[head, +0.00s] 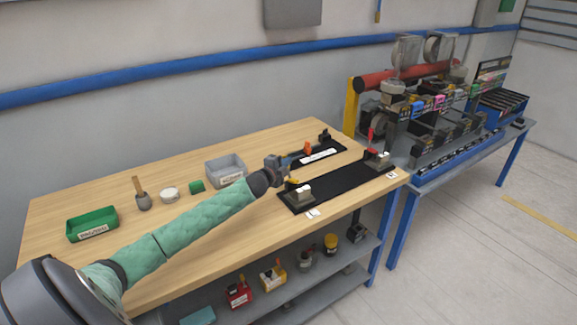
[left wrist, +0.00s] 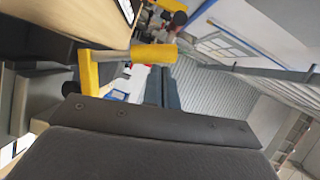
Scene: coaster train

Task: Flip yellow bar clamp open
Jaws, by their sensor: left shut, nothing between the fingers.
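The yellow bar clamp (head: 292,182) is at the near left end of a black fixture plate on the wooden table, beside a pale block. In the left wrist view its yellow lever (left wrist: 150,54) lies across the upper left, with an upright yellow arm at its left end. My left gripper (head: 287,163) is just behind and above the clamp, shut and empty. My right gripper is out of view.
The black plate (head: 340,186) carries a red-handled clamp (head: 371,154) at its far right. A second black plate with an orange part (head: 307,147) lies behind my gripper. A grey bin (head: 226,170), green tray (head: 92,223) and mallet (head: 141,194) are to the left.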

